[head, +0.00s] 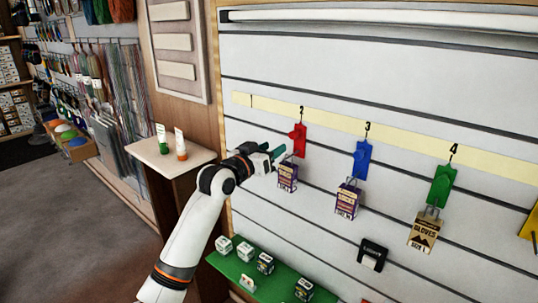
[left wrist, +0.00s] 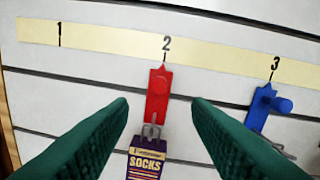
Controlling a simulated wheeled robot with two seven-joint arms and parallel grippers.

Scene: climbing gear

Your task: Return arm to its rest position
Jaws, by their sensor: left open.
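My left gripper (head: 275,152) reaches in from the left in the head view, near the slatted wall. It is open and empty. In the left wrist view its two green fingers (left wrist: 160,110) stand apart on either side of the red hook holder (left wrist: 158,92) below number 2. A purple socks packet (left wrist: 146,160) hangs from that holder. The head view shows the red holder (head: 299,139) just right of the fingertips, with the packet (head: 288,177) below. I cannot tell how far the fingers are from the wall. My right gripper is not in view.
A blue holder (head: 362,159) with a packet (head: 348,200) and a green holder (head: 442,185) with a gloves packet (head: 424,231) hang to the right. A green shelf (head: 275,278) with small boxes lies below. A ledge (head: 160,160) with two small tubes stands left.

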